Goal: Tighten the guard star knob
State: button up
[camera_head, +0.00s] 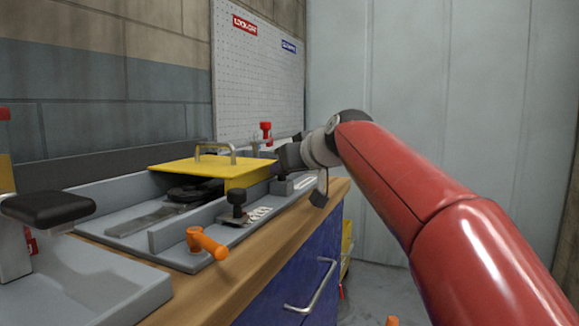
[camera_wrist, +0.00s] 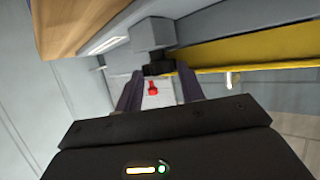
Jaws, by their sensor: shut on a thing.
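The yellow guard (camera_head: 200,164), with a metal handle on top, covers part of the grey machine bed. Its yellow edge also shows in the wrist view (camera_wrist: 250,52). My gripper (camera_head: 279,160) is at the right end of the guard. In the wrist view my gripper (camera_wrist: 158,72) has its two fingers on either side of a small dark knob (camera_wrist: 157,66), which appears to be the guard star knob. The fingers are shut on it. The knob's star shape and its seat on the guard are mostly hidden, and in the head view my gripper covers it.
A black knob on a post (camera_head: 237,199) and an orange lever (camera_head: 206,243) stand at the front of the bed. A red-topped knob (camera_head: 265,128) rises behind the guard. The wooden bench edge (camera_head: 250,265) and blue cabinet (camera_head: 310,262) lie below.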

jog(key=o, duration=1)
jog(key=shift+c, duration=0.2)
jog(key=shift+a, duration=0.1)
